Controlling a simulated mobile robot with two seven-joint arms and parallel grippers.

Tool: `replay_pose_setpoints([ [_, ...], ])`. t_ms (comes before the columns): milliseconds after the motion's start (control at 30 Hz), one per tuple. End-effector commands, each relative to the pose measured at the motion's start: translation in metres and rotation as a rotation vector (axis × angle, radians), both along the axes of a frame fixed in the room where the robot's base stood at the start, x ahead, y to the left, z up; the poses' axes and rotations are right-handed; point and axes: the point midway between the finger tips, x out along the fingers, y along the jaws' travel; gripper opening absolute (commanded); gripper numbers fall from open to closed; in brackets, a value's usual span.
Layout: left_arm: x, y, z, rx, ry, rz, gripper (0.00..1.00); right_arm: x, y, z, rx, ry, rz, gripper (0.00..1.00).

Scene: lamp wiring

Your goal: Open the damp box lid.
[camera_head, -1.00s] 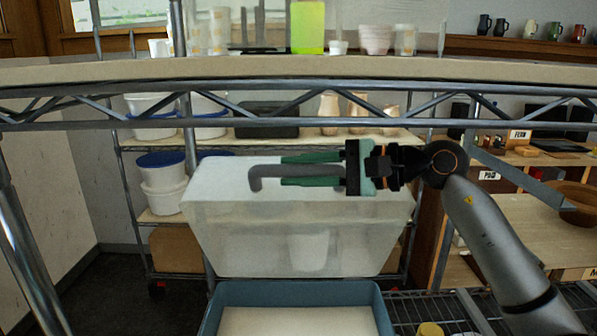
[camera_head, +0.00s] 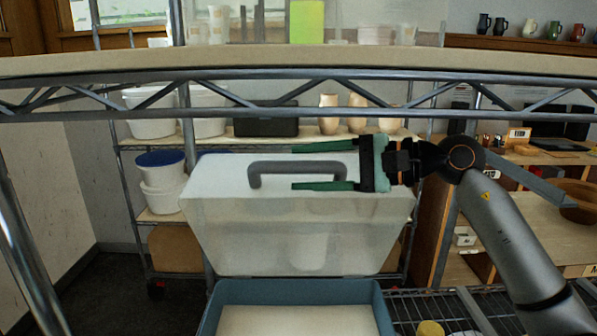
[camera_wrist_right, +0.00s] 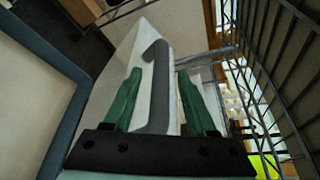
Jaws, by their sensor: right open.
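The damp box is a blue-rimmed tray (camera_head: 212,312) with a pale floor at the bottom of the head view. Its translucent white lid (camera_head: 235,235) stands raised at the rear edge, leaving the tray open above. A grey handle (camera_head: 285,167) is on the lid's upper part. My right gripper (camera_head: 308,167) is open, its green fingers above and below the right part of the handle, not closed on it. In the right wrist view the handle (camera_wrist_right: 158,90) lies between the spread fingers, and the tray rim (camera_wrist_right: 65,125) shows at left. My left gripper is not in view.
A shelf board (camera_head: 250,60) on a metal truss crosses above the lid. White tubs (camera_head: 163,185) and wooden vases stand on the rack behind. A wire shelf (camera_head: 480,310) is at lower right, with a wooden bowl (camera_head: 570,200) on a bench beyond.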

Motion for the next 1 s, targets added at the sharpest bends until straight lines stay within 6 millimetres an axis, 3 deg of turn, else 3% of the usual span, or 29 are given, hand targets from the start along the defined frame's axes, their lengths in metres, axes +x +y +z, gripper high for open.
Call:
replay_pose_setpoints([
  [300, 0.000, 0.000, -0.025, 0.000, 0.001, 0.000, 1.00, -0.023, -0.065, 0.009, -0.002, 0.000, -0.006, 0.57],
  [500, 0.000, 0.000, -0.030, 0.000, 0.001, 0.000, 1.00, -0.033, -0.090, 0.015, -0.001, 0.001, -0.003, 0.57],
  [1000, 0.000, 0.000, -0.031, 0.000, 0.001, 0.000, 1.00, -0.036, -0.097, 0.018, -0.001, 0.001, -0.001, 0.57],
])
